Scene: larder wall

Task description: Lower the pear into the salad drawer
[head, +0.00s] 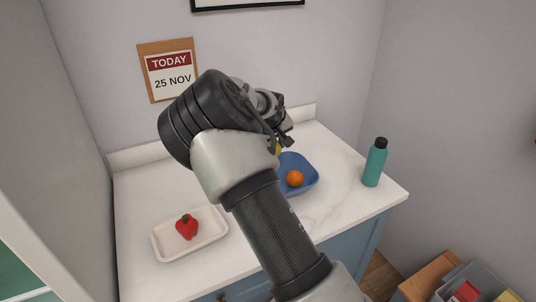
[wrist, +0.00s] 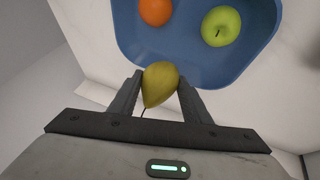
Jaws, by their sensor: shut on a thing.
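My gripper (wrist: 160,90) is shut on a yellow-green pear (wrist: 161,83), one finger on each side of it. In the wrist view the pear is just at the near edge of a blue bowl or tray (wrist: 190,72); I cannot tell how high above the counter it is. In the head view my arm hides most of the gripper, and only a yellow bit of the pear (head: 278,149) shows near the blue container (head: 305,170). I cannot make out the salad drawer for sure.
An orange (wrist: 156,11) and a green apple (wrist: 221,26) lie in the blue container. A white tray (head: 160,251) with a red pepper (head: 187,227) is at left on the counter. A teal bottle (head: 374,165) stands at right. A grey bin (head: 485,273) is low at right.

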